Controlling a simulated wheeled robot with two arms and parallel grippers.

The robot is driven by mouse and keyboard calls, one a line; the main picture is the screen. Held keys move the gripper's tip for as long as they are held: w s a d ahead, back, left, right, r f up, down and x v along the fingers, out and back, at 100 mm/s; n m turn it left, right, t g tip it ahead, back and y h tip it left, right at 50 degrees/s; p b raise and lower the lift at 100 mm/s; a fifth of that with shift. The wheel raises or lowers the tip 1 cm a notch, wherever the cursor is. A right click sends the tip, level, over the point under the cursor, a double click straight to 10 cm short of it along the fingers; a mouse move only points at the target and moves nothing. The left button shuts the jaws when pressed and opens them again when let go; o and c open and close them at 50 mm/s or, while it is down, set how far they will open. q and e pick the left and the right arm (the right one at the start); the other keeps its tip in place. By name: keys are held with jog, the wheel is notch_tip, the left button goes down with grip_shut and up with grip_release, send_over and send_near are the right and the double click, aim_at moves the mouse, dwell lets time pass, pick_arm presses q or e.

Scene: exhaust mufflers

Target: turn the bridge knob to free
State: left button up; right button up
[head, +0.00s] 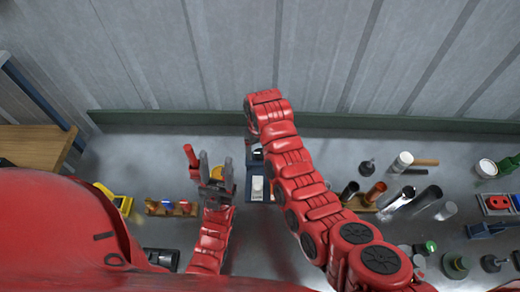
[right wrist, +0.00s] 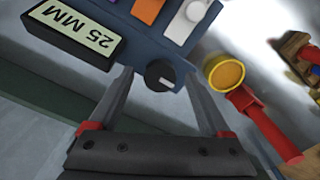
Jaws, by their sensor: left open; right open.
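A black round knob (right wrist: 159,75) with a pale pointer mark sits on the near edge of a blue device in the right wrist view. Its pointer aims right in that picture; no position label is readable. My right gripper (right wrist: 158,84) is open, one finger on each side of the knob in the picture; I cannot tell whether they touch it. The blue device (head: 257,195) shows partly in the head view, where my right arm hides the knob and the right gripper. My left gripper (head: 215,166) is open, left of the device.
A yellow-topped round part (right wrist: 227,74) and a red handle (right wrist: 268,125) lie close by. Metal tubes (head: 411,200) stand right of my right arm.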

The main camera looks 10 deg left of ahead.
jog(key=shift+f, duration=0.1)
jog(key=shift+c, duration=1.1)
grip_shut()
jog(key=shift+f+n+b, duration=0.2)
jog(key=shift+n+b, duration=1.1)
jog(key=shift+b, duration=0.05)
jog(key=n+b, duration=0.1)
jog(key=n, duration=0.1)
jog(key=shift+n, duration=0.3)
jog(key=n+b, duration=0.1)
jog(key=n, duration=0.1)
jog(key=shift+r+n, duration=0.15)
jog(key=shift+n, duration=0.25)
jog(key=n, duration=0.3)
jog(key=shift+w+n, duration=0.1)
jog(key=shift+n, duration=0.2)
jog(key=n, duration=0.6)
jog(key=shift+n, duration=0.3)
